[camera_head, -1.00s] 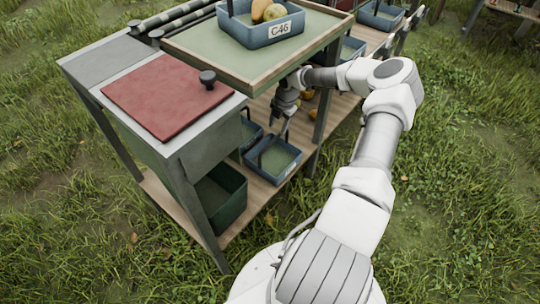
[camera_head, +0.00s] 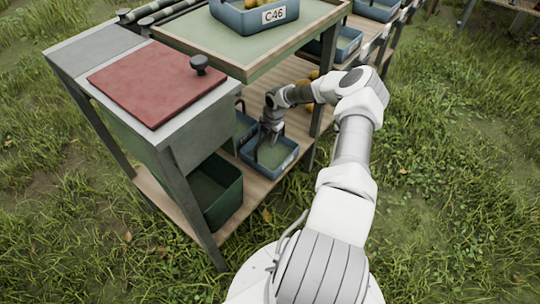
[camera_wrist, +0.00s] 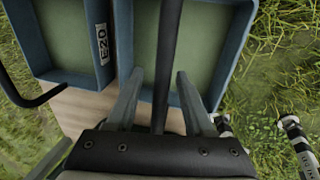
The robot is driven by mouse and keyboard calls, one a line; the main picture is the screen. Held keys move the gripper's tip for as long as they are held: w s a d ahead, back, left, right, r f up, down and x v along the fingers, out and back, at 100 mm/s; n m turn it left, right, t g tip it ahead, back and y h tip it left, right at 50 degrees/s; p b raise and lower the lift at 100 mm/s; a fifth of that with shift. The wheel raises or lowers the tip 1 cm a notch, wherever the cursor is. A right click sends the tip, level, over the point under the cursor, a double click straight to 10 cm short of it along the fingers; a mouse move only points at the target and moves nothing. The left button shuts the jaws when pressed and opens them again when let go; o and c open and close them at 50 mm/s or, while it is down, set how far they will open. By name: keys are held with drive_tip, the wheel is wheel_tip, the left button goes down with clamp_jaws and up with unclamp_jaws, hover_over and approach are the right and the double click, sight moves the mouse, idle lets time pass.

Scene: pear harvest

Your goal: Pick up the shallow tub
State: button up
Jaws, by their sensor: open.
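A shallow blue tub (camera_head: 255,168) with a greenish floor stands on the lower wooden shelf. It also shows in the wrist view (camera_wrist: 234,48), with its dark handle bar (camera_wrist: 170,50) running between my fingers. My gripper (camera_head: 266,143) is over this tub, pointing down. In the wrist view my gripper (camera_wrist: 160,74) is open, one finger on each side of the handle bar. Whether either finger touches the bar I cannot tell. A similar blue tub (camera_wrist: 103,45), labelled E20, stands to its left and is partly hidden in the head view (camera_head: 243,122).
A deep dark green crate (camera_head: 225,208) stands at the near end of the lower shelf. The upper tray (camera_head: 215,58) holds a blue tub labelled C46 (camera_head: 232,17) above my forearm's left side. A table leg (camera_head: 323,80) is close to my arm. Yellow fruit (camera_head: 313,75) lies behind.

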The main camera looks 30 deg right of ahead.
drive_tip(key=shift+f, duration=0.2)
drive_tip(key=shift+c, duration=0.2)
clamp_jaws()
idle(1.1)
